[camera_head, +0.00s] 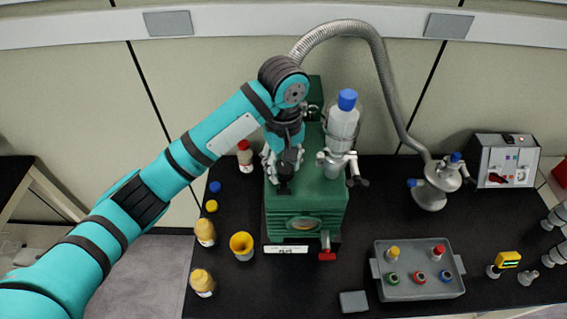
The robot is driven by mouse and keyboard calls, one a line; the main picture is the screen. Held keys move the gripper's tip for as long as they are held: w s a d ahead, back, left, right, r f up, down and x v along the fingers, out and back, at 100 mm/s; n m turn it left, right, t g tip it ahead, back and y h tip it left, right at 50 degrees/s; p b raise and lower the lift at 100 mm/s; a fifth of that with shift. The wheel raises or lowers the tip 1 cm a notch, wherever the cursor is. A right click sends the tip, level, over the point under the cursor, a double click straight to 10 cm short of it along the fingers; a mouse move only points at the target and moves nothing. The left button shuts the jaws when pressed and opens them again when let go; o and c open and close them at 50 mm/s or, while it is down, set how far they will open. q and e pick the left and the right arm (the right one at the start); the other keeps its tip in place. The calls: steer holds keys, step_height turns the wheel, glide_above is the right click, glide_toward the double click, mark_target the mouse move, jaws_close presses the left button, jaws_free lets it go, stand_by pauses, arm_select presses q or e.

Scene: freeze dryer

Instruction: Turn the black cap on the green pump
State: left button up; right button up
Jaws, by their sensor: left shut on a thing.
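The green pump (321,207) stands on the black bench in the middle of the head view. My left arm comes in from the left, and my left gripper (284,178) points down over the left part of the pump's top. It is shut on a small black part, which appears to be the black cap (285,187); the fingers hide much of it. A clear bottle with a blue cap (347,100) stands on a metal fitting at the pump's top right, close to the gripper. My right gripper is not in view.
A ribbed metal hose (384,72) arches from behind the pump to a metal vessel (432,190) on the right. A grey tray (426,289) with several capped items lies at front right. Bottles and a yellow cup (242,244) stand left of the pump. A red-handled tap (327,254) projects at its front.

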arm_select(q)
steer(key=shift+n, duration=1.9)
steer(key=o, duration=1.2)
steer(key=shift+c, duration=0.2)
